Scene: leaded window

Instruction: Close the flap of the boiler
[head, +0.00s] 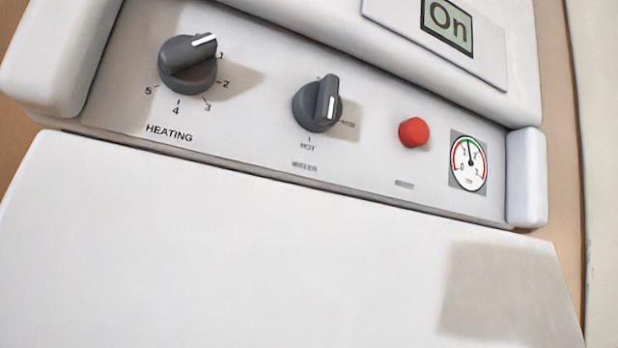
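The boiler (40,60) fills most of the head view, white and close up. Its flap (250,250) is a broad white panel across the lower part of the picture, hanging open below the control panel (250,110). The panel is exposed, with a dark heating knob (188,64), a second dark knob (317,104), a red button (413,132) and a round pressure gauge (468,163). A display reading "On" (447,24) is above. My gripper is not in view. The flap's lower edge is cut off by the frame.
A tan wall (562,120) shows to the right of the boiler, with a pale vertical surface (602,150) beyond it. A squarish shadow falls on the flap's right part. Nothing stands in front of the flap in this view.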

